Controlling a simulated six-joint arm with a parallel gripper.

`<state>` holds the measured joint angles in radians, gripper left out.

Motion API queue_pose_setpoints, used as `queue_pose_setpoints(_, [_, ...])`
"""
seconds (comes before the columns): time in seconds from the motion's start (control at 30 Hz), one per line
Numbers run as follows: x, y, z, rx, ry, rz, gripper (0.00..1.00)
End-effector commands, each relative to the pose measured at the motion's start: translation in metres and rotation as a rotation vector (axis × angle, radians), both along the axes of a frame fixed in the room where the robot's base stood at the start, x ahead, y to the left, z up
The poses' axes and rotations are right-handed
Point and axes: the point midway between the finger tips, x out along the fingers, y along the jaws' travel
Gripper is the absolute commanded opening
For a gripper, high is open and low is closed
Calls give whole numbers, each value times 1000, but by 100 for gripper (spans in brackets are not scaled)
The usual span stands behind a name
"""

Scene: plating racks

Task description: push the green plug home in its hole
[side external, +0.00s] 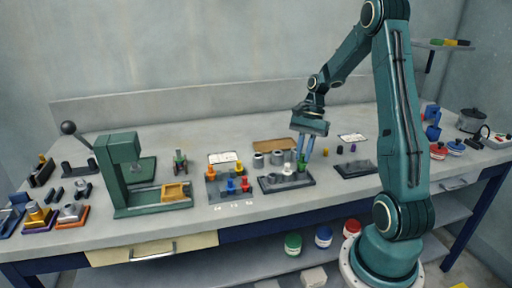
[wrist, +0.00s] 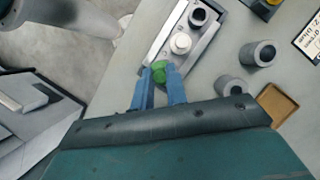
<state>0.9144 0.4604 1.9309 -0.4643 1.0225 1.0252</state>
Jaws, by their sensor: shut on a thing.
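The green plug (wrist: 160,71) is between the blue fingertips of my gripper (wrist: 160,80) in the wrist view. My gripper is shut on it. In the side view my gripper (side external: 303,164) reaches down over the right part of a dark tray (side external: 270,189), where the fingers largely hide the plug. The plug's hole is hidden, and I cannot tell how deep the plug sits.
Grey hollow cylinders (wrist: 258,53) stand beside the rack, with a brown tray (wrist: 278,104) near them. A block with coloured pegs (side external: 231,186) stands left of the rack, and a green press (side external: 122,175) farther left. A dark flat plate (side external: 355,169) lies to the right.

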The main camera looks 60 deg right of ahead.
Motion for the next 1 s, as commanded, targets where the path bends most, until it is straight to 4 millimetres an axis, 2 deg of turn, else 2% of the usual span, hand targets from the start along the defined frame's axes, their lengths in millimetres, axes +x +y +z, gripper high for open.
queue_pose_setpoints(1.0, [0,0,-17,1,0,0,0])
